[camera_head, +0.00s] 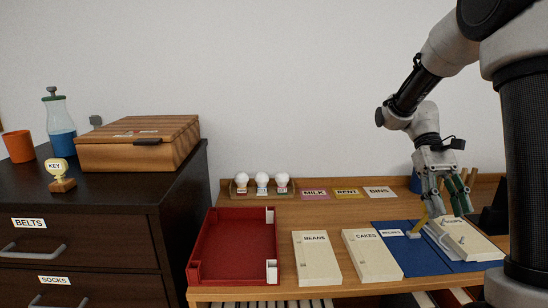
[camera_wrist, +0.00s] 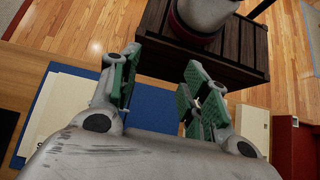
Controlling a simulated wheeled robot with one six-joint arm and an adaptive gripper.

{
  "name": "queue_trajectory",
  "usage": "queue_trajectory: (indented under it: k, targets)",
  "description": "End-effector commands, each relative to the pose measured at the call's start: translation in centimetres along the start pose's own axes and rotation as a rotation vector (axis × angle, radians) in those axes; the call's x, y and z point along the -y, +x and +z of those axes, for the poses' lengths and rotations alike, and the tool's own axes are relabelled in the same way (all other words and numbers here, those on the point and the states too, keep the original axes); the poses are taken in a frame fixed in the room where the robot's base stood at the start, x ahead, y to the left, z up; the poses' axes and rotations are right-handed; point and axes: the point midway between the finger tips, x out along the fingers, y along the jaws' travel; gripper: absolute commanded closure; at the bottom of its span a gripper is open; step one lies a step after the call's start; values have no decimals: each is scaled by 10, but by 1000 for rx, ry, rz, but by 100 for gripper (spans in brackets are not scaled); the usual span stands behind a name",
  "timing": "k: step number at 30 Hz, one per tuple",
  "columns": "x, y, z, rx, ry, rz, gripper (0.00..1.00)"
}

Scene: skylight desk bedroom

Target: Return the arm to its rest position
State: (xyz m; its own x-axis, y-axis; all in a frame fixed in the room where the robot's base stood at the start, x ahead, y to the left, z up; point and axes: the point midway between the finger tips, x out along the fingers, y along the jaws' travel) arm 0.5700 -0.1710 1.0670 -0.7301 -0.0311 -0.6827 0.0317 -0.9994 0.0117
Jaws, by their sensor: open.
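My arm reaches in from the right side of the head view, and its gripper (camera_head: 446,200) hangs over the right part of the desk. The gripper points down above the blue mat (camera_head: 430,264) and the pale block (camera_head: 470,243) at its right. In the wrist view the gripper (camera_wrist: 163,80) has its two green-padded fingers spread apart, with nothing between them. A small yellow piece (camera_head: 420,220) stands close to the fingers in the head view; I cannot tell whether they touch it.
Pale blocks marked BEANS (camera_head: 316,262) and CAKES (camera_head: 371,257) lie left of the gripper. A red tray (camera_head: 238,211) is farther left. A dark dresser (camera_head: 110,200) carries a wooden box (camera_head: 140,157). In the wrist view a dark slatted crate (camera_wrist: 235,55) stands on the floor.

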Motion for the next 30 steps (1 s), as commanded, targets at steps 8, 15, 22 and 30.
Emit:
queue_trajectory:
  k: [8, 15, 22, 30]
  targets:
    - [10, 8, 57, -415, 13, 1, 54]
    - [18, 27, 95, -831, 24, -8, 54]
    - [23, 40, 111, -1117, 31, -19, 54]
    - [25, 43, 114, -1197, 32, -23, 54]
